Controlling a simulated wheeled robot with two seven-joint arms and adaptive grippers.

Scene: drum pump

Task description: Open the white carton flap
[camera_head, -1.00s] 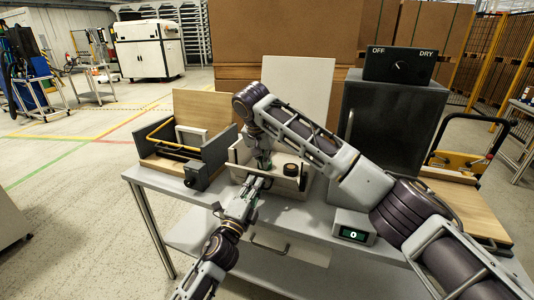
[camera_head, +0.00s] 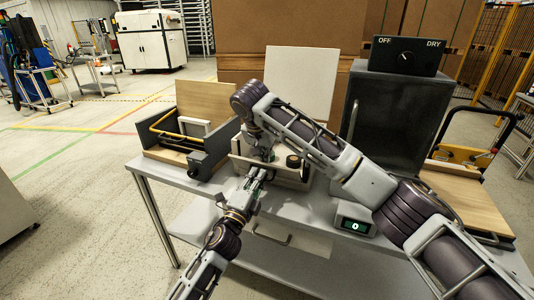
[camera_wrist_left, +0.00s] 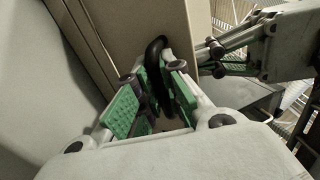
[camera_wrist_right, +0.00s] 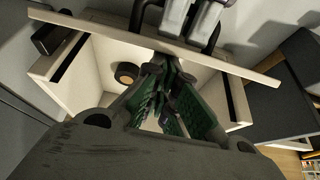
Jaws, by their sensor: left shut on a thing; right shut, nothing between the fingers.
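The white carton (camera_head: 307,174) stands on the grey table, open at the top, with a dark round piece (camera_head: 293,161) inside. It also shows in the right wrist view (camera_wrist_right: 82,72). A pale front panel (camera_wrist_right: 238,68) runs across its near side; I cannot tell how far it is tilted. My left gripper (camera_wrist_left: 155,95) is shut on a black loop handle (camera_wrist_left: 157,52) against the pale panel. My right gripper (camera_wrist_right: 165,100) is shut and empty, pointing down at the carton, close to the left gripper. The arms hide part of the carton.
A tray with a yellow bar (camera_head: 178,137) stands left of the carton. A dark cabinet (camera_head: 395,120) and a small display box (camera_head: 354,218) are on the right. A white panel (camera_head: 300,80) stands upright behind. Some tabletop in front is clear.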

